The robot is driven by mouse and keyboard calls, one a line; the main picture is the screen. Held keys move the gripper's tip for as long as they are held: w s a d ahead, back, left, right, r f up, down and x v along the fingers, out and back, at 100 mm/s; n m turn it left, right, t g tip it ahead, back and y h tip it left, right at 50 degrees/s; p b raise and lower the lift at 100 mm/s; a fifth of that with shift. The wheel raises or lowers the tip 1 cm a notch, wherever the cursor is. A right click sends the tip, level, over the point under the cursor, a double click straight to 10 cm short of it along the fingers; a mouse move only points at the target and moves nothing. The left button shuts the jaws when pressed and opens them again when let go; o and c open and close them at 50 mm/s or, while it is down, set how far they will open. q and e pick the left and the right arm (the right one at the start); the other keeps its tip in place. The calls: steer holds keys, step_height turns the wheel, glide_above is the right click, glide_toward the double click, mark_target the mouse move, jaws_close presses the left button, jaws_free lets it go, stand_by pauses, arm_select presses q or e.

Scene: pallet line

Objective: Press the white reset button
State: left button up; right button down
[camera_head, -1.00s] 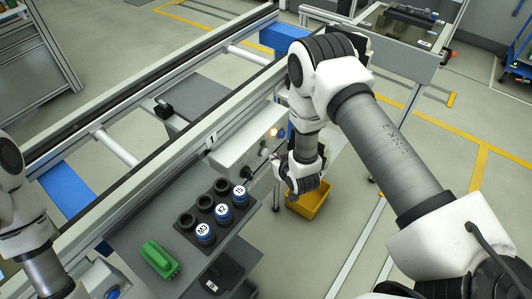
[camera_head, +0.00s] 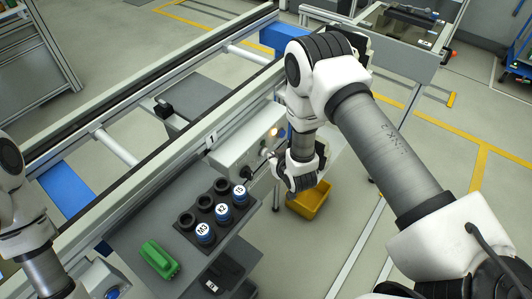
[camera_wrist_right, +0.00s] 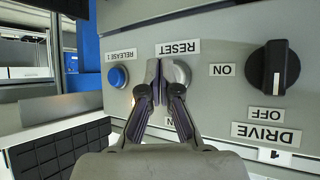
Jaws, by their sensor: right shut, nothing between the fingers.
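The white reset button (camera_wrist_right: 183,76) is on the grey control box, below an upside-down RESET label (camera_wrist_right: 178,47) in the right wrist view. It is partly hidden behind my right gripper's finger. My right gripper (camera_wrist_right: 160,66) is shut and empty, its tips in front of the panel just left of the button's middle. Whether the tips touch anything, I cannot tell. In the head view my right gripper (camera_head: 268,158) is at the right face of the control box (camera_head: 235,148). My left arm shows at the left edge, but its gripper is out of view.
A blue release button (camera_wrist_right: 118,76) sits left of my fingers and a black drive knob (camera_wrist_right: 274,68) to the right. A black holder (camera_head: 190,238) with labelled parts and a green object (camera_head: 159,259) are on the shelf. A yellow bin (camera_head: 309,203) is below.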

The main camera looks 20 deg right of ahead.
steer(key=shift+w+a, duration=0.2)
steer(key=shift+w, duration=0.2)
stand_by(1.0)
steer(key=shift+s+d, duration=0.45)
steer(key=shift+s, duration=0.3)
steer(key=shift+s, duration=0.1)
steer(key=s, duration=0.1)
steer(key=s+d+p, duration=0.1)
steer(key=s+d, duration=0.1)
steer(key=s, duration=0.1)
steer(key=shift+s+d, duration=0.1)
steer(key=shift+d, duration=0.15)
